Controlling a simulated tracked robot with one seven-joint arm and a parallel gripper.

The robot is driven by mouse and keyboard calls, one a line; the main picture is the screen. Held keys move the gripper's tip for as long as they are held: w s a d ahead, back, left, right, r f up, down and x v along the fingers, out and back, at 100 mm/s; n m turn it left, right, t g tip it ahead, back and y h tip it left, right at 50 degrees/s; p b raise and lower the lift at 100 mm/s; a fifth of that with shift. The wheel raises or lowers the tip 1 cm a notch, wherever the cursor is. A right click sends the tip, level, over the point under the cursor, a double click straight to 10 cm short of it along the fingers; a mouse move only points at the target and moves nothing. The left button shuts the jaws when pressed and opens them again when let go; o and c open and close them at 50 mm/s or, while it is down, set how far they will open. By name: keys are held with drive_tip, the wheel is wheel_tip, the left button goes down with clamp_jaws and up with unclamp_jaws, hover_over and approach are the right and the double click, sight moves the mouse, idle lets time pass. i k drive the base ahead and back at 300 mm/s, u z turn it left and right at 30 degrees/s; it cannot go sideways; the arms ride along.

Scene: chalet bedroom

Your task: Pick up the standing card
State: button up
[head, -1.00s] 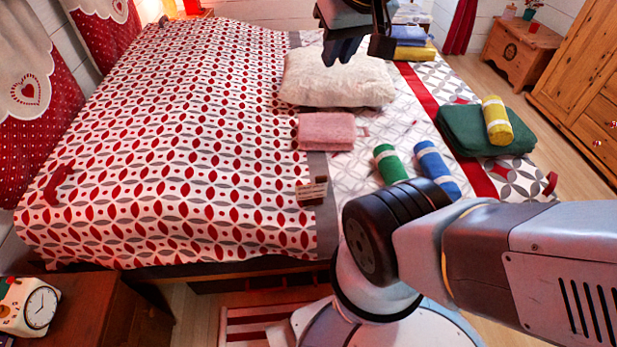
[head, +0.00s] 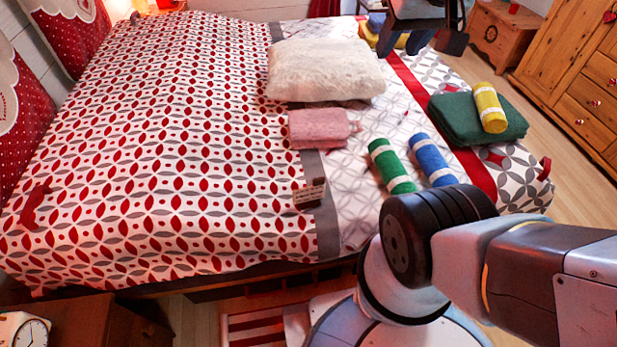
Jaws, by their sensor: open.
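A white pillow (head: 325,70), pink towel (head: 318,128), green rolled towel (head: 391,166) and blue rolled towel (head: 432,160) lie near the card. A yellow roll (head: 490,108) rests on a dark green towel (head: 455,120). The patterned cover left of the card is clear.

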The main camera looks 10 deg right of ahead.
sight(308, 197)
drive_tip(key=u, duration=0.05)
drive_tip(key=k, duration=2.45)
drive_tip(key=u, duration=0.55)
drive_tip(key=i, duration=1)
drive_tip(key=z, duration=0.1)
